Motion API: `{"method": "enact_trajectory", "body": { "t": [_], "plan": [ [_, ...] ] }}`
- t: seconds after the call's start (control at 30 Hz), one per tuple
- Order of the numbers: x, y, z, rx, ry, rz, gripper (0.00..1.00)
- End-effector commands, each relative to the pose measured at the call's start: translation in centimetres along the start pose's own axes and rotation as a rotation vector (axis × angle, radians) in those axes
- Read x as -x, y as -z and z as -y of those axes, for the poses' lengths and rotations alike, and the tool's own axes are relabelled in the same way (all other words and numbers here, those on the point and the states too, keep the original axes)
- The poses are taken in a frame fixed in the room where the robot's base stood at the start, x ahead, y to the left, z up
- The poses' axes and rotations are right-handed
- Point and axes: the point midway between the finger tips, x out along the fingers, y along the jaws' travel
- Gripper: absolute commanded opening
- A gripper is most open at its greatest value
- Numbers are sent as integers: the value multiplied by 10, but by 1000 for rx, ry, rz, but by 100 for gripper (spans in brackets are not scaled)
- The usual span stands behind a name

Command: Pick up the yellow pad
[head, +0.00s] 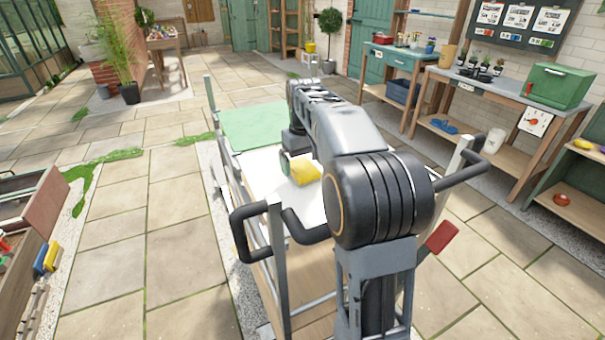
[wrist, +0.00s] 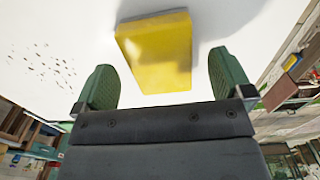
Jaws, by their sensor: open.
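The yellow pad (wrist: 157,52) is a block with a flat top. In the wrist view it lies on a white surface (wrist: 60,30), ahead of and between my two green fingers. My gripper (wrist: 160,82) is open, with clear space between each finger and the pad. In the head view the yellow pad (head: 305,172) shows on the white cart top, just left of my arm. One green finger of my gripper (head: 287,163) shows beside it; the rest is hidden by my arm.
A green mat (head: 254,124) lies at the far end of the cart top. A workbench with a green box (head: 558,86) and small potted plants stands at the right. A planter with coloured blocks (head: 46,257) is at the lower left. Paving at the left is clear.

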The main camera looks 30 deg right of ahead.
Motion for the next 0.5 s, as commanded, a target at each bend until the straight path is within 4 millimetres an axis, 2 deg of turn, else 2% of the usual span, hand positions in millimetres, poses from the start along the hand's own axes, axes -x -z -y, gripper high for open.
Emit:
{"method": "enact_trajectory", "body": {
  "t": [0.03,0.2,0.5],
  "plan": [
    [-8,0,0,0,0,2,98],
    [-21,0,0,0,0,0,98],
    [-23,0,0,0,0,-1,96]
  ]
}}
